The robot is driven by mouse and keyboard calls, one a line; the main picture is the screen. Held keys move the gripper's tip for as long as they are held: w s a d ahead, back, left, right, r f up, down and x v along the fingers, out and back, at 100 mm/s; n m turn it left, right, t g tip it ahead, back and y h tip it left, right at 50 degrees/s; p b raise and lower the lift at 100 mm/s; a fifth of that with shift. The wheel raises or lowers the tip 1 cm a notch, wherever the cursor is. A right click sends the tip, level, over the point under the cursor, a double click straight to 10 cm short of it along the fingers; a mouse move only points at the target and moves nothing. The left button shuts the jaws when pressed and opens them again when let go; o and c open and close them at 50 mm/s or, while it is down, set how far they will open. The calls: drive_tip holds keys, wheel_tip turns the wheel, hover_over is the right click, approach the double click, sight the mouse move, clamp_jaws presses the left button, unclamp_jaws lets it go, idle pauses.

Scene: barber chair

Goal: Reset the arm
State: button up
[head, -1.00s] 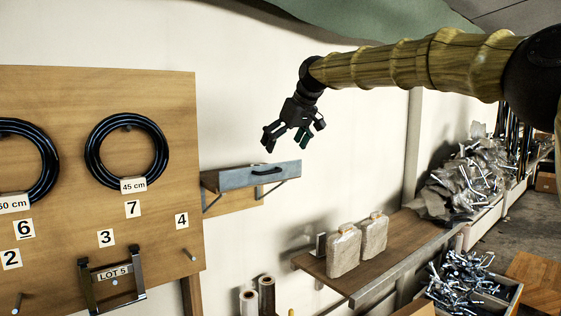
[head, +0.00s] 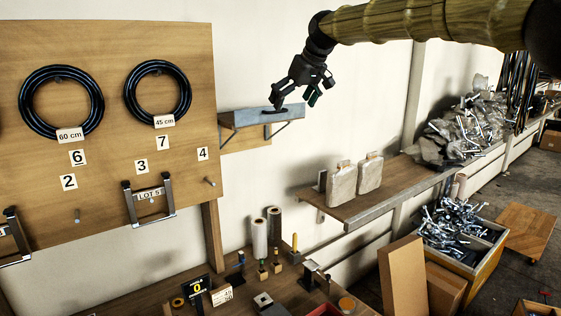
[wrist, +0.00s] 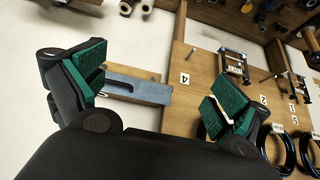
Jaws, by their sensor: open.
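My gripper (head: 297,97) is black with green finger pads.
A wooden pegboard (head: 110,110) with coiled black hoses stands at the left. A workbench (head: 150,291) with small tools and rolls is below. A bin of metal parts (head: 455,225) and cardboard boxes (head: 402,275) stand lower right.

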drive_tip(key=s+a+f+m+g, duration=0.1)
drive_tip(key=a+f+g, duration=0.15)
drive_tip(key=f, duration=2.85)
drive_tip(key=s+d+f+m, duration=0.1)
drive_tip(key=s+f, duration=0.6)
drive_tip(key=f, duration=0.6)
drive_tip(key=s+d+f+m, duration=0.1)
drive_tip(key=s+f, duration=0.5)
drive_tip(key=f, duration=0.7)
drive_tip(key=s+d+f+m+g+h, duration=0.1)
drive_tip(key=s+d+f, duration=0.3)
drive_tip(key=s+f, duration=0.6)
drive_tip(key=s+d+f+m+g, duration=0.1)
drive_tip(key=s+d+f, duration=0.2)
drive_tip(key=s+f, duration=0.65)
drive_tip(key=s+d+f+m+h, duration=0.1)
drive_tip(key=s+d, duration=0.3)
drive_tip(key=s, duration=0.6)
drive_tip(key=s+d+f+m+h, duration=0.1)
drive_tip(key=s+d, duration=0.3)
drive_tip(key=s, duration=0.6)
drive_tip(key=s+d+m+h, duration=0.1)
drive_tip(key=s+d, duration=0.4)
drive_tip(key=s, duration=0.5)
wheel_tip(320, 180, down, 15)
drive_tip(key=b, duration=1.5)
drive_tip(key=shift+w+a+g, duration=0.3)
drive_tip(key=shift+w+g, duration=0.15)
